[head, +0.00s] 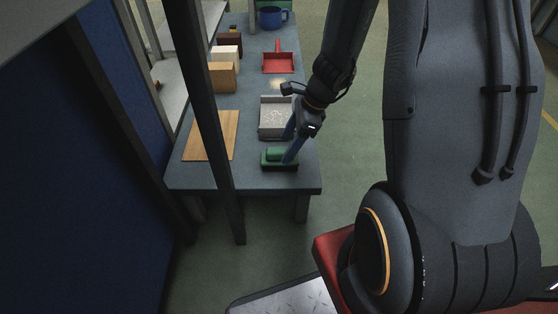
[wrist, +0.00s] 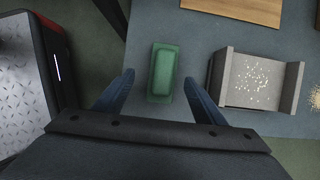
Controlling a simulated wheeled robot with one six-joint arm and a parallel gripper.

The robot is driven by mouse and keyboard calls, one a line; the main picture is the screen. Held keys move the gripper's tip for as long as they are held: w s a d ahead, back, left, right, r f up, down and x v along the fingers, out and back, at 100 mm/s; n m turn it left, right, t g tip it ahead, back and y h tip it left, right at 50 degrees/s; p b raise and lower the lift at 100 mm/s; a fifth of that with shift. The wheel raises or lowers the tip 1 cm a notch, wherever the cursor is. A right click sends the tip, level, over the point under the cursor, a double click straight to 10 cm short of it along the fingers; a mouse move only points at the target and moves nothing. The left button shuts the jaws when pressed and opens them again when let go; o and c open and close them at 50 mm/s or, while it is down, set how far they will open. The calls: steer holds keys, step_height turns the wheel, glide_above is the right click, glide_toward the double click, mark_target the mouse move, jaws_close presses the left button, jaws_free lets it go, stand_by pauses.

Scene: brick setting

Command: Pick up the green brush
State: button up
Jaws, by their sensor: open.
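The green brush (head: 275,158) lies on the blue-grey table near its front edge in the head view. It also shows in the wrist view (wrist: 162,73), between and ahead of my fingertips. My gripper (head: 291,143) is open and empty, right above or beside the brush in the head view. In the wrist view the two blue fingers of my gripper (wrist: 160,80) stand apart on either side of the brush. I cannot tell whether a finger touches it. The underside of the brush is hidden.
A grey tray (head: 262,131) with white bits stands just behind the brush. A wooden board (head: 203,150) lies to the left. A red dustpan (head: 278,68), wooden blocks (head: 222,84) and a blue mug (head: 266,23) stand farther back. A dark post (head: 207,110) rises before the table (head: 305,182).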

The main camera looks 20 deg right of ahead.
mark_target(283, 150)
steer(key=shift+w+b+x, duration=0.15)
steer(key=shift+b+x, duration=0.85)
steer(key=shift+x, duration=0.5)
steer(key=shift+w+b+x, duration=0.2)
steer(key=shift+b+x, duration=0.75)
steer(key=shift+x, duration=0.55)
steer(key=shift+r, duration=0.1)
steer(key=shift+c, duration=0.3)
steer(key=c, duration=1.2)
step_height(283, 150, up, 10)
steer(key=p, duration=0.6)
